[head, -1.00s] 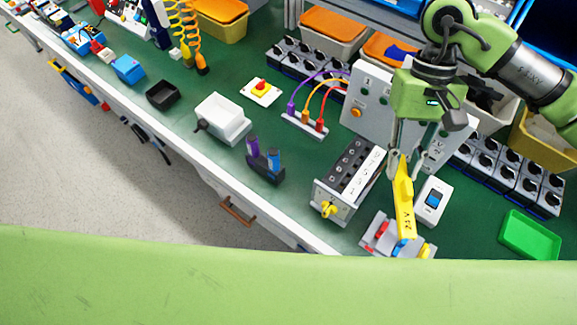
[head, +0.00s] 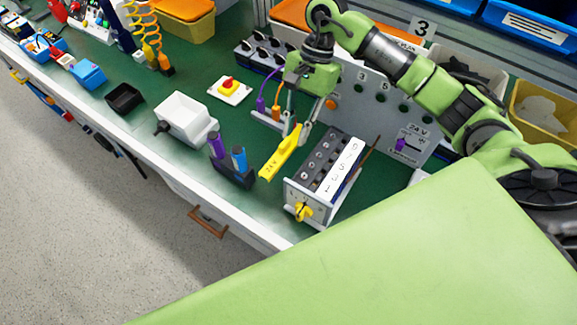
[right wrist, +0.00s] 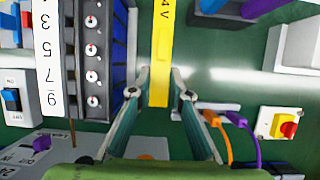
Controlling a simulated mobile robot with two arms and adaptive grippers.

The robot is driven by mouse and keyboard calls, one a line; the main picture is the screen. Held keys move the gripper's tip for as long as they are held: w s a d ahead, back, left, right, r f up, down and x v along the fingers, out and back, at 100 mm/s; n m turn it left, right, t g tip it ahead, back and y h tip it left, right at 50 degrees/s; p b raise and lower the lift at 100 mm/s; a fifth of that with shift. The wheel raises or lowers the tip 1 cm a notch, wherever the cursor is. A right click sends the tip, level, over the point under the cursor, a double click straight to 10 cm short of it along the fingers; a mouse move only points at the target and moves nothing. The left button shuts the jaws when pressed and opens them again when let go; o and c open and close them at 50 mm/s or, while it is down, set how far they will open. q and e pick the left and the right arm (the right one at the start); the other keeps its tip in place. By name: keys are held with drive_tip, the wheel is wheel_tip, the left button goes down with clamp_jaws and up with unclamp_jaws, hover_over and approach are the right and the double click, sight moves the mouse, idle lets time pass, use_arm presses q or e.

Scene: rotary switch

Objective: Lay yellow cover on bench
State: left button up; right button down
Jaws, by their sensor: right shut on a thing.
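The yellow cover (head: 280,157) is a long flat yellow piece marked "24 V". My right gripper (head: 295,130) is shut on its upper end. The cover hangs tilted over the green bench top (head: 190,80), between the switch box and the small dark holder. I cannot tell whether its lower end touches the bench. In the right wrist view, the cover (right wrist: 161,50) runs up from between my right fingertips (right wrist: 160,78). My left gripper is not in view.
The switch box (head: 296,195) with a yellow knob (head: 304,211) stands right of the cover. The dark holder (head: 232,175) with purple and blue pieces is left of it. A grey panel (head: 350,100) stands behind.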

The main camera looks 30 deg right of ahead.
hover_over(292, 163)
drive_tip(key=d, duration=0.1)
drive_tip(key=f, duration=0.4)
drive_tip(key=shift+w+d+f+p, duration=0.1)
drive_tip(key=shift+w+d+p, duration=0.05)
drive_tip(key=shift+w+p, duration=0.2)
wheel_tip(292, 163, down, 4)
drive_tip(key=shift+s+r+p, duration=0.1)
drive_tip(key=shift+r+p, duration=0.1)
drive_tip(key=shift+p, duration=0.25)
drive_tip(key=shift+f, duration=0.3)
drive_tip(key=shift+f+b, duration=0.2)
drive_tip(key=shift+b, duration=0.1)
drive_tip(key=c, duration=1.9)
unclamp_jaws()
drive_tip(key=shift+r, duration=0.1)
